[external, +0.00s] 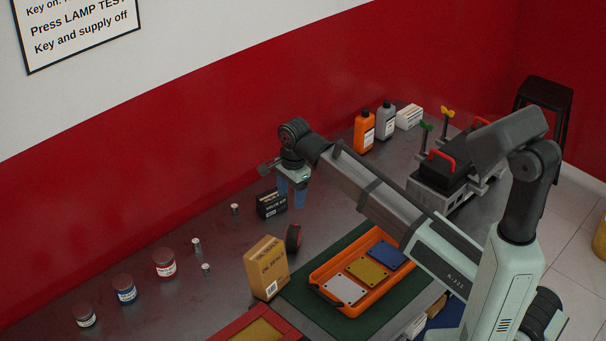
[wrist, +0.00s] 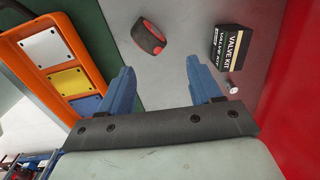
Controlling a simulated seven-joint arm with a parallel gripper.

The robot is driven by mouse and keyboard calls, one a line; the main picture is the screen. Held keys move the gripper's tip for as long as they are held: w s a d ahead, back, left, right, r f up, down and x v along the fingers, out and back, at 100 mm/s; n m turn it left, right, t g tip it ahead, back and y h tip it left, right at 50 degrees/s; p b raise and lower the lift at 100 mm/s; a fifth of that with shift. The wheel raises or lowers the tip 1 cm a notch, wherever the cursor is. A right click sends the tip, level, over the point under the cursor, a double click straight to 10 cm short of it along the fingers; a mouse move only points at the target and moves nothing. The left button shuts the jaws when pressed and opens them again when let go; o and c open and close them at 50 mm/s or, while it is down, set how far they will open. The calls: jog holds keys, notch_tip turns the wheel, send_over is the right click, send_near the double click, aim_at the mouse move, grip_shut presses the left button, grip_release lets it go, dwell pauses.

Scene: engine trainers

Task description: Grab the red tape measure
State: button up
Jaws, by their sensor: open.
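The red tape measure (external: 293,238) has a black body with red on its sides. It stands on the grey bench beside the tan box in the external view. In the wrist view the tape measure (wrist: 149,36) lies beyond my fingertips, near the top and between the lines of the two fingers. My gripper (external: 292,195) has blue fingers and is above the bench by the black valve kit box. In the wrist view my gripper (wrist: 160,80) is open, with nothing between the fingers.
The black valve kit box (wrist: 230,48) is close to the right finger. The tan box (external: 266,268) stands near the tape measure. An orange tray (external: 322,283) with coloured plates sits on a green mat (external: 385,312). Small jars and metal cylinders are at left.

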aim_at(294, 228)
jog(key=f+n, duration=0.2)
jog(key=f, duration=0.1)
jog(key=f+n, duration=0.3)
jog(key=d+f+n, duration=0.1)
jog(key=f+n, duration=0.1)
jog(key=shift+s+f+h, duration=0.2)
jog(key=shift+f+h, duration=0.1)
jog(key=shift+f, duration=0.1)
jog(key=shift+s+f, duration=0.25)
jog(key=shift+f, duration=0.45)
jog(key=shift+s+a+f, duration=0.1)
jog(key=shift+f, duration=0.85)
jog(key=shift+s+a+f, duration=0.1)
jog(key=shift+f, duration=0.85)
grip_shut()
